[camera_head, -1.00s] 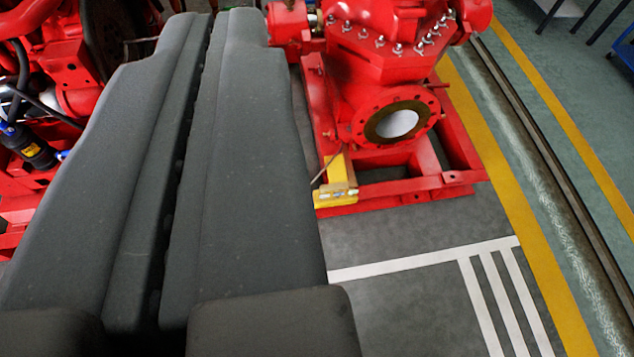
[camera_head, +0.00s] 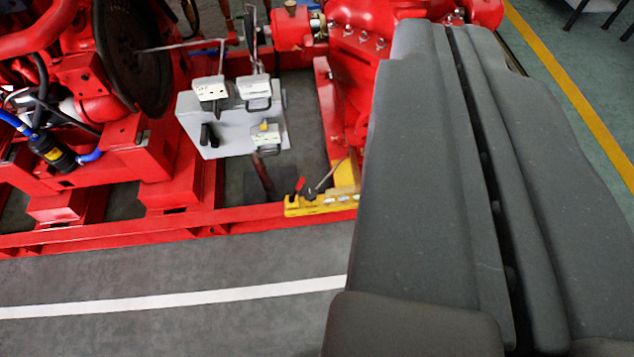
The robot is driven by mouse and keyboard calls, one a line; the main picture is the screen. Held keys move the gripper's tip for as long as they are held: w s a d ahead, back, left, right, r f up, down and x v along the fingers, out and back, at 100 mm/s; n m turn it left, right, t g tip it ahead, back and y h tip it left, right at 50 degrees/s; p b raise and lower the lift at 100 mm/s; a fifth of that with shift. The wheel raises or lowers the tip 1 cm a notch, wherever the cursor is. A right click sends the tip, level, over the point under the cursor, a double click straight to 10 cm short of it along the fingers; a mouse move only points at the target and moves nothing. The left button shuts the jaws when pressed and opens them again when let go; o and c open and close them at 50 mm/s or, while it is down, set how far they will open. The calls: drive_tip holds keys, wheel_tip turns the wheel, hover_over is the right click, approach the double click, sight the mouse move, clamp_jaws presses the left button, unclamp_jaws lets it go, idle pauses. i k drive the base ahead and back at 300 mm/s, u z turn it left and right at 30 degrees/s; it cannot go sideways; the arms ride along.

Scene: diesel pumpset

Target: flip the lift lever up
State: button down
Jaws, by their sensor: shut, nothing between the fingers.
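A grey control panel (camera_head: 235,130) stands between the engine and the pump, with white labelled blocks, a black handle (camera_head: 208,135) and a small yellow knob (camera_head: 264,125). A yellow bar (camera_head: 322,204) lies on the red frame's front rail, carrying red and black knobs (camera_head: 307,190) and a thin slanted rod (camera_head: 334,172). I cannot tell which of these is the lift lever. My gripper (camera_head: 447,27) fills the right side, its two long grey fingers shut with only a narrow seam between them, empty. It is right of the panel and yellow bar, and hides most of the pump.
The red engine (camera_head: 75,100) with a dark flywheel (camera_head: 133,55) is at left. The red pump (camera_head: 355,50) shows partly beside my fingers. The red base frame (camera_head: 180,222) runs along the front. The grey floor (camera_head: 150,275) before it is clear.

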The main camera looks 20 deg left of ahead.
sight(300, 184)
drive_tip(key=z, duration=0.1)
drive_tip(key=i, duration=1.15)
drive_tip(key=u, duration=0.7)
